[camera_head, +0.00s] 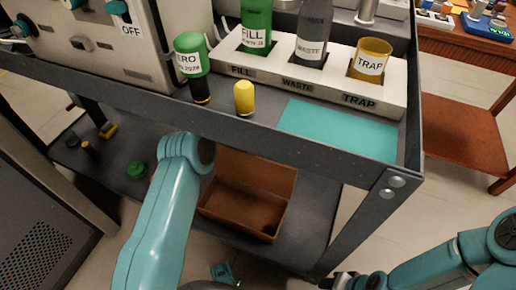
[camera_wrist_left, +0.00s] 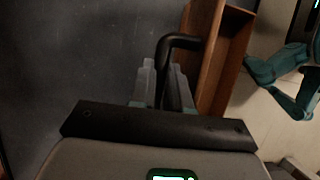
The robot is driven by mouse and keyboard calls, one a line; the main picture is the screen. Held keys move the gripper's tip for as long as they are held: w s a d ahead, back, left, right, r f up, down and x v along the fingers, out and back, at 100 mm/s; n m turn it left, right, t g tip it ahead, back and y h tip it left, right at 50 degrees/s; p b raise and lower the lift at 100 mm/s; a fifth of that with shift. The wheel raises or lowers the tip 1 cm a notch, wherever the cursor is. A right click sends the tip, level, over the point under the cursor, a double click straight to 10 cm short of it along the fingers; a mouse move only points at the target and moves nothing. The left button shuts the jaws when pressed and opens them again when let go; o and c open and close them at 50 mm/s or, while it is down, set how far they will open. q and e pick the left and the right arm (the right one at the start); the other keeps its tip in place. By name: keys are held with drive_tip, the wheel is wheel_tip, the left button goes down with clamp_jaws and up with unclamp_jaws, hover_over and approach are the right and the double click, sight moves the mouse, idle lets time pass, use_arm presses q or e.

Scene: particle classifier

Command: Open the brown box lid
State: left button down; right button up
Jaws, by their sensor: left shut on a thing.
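The brown box (camera_head: 274,226) sits on the lower shelf in the head view. Its inside shows from above, and a brown panel (camera_head: 262,172) that looks like the raised lid stands at its back edge. In the left wrist view the brown box (camera_wrist_left: 228,60) is just right of my left gripper (camera_wrist_left: 163,80). The gripper's grey fingers are shut on a black bent bar (camera_wrist_left: 182,41), which reaches toward the brown wood. I cannot tell whether the bar is fixed to the box. In the head view my left gripper is hidden. My right gripper (camera_head: 345,281) is partly cut off at the bottom edge.
The dark upper shelf (camera_head: 245,131) overhangs the box and holds green, grey and yellow containers in a white rack (camera_head: 340,84). A corner post (camera_head: 362,218) stands right of the box. A green cap (camera_head: 137,170) lies on the lower shelf to the left.

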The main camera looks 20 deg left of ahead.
use_arm(q)
drive_tip(key=c, duration=1.1)
unclamp_jaws()
drive_tip(key=shift+s+a+f, duration=0.1)
drive_tip(key=shift+s+f, duration=0.2)
drive_tip(key=shift+f, duration=0.15)
drive_tip(key=shift+w, duration=0.1)
drive_tip(key=shift+w+r, duration=0.15)
drive_tip(key=shift+r, duration=0.35)
drive_tip(key=p+v, duration=0.2)
drive_tip(key=v, duration=0.5)
drive_tip(key=shift+p, duration=0.3)
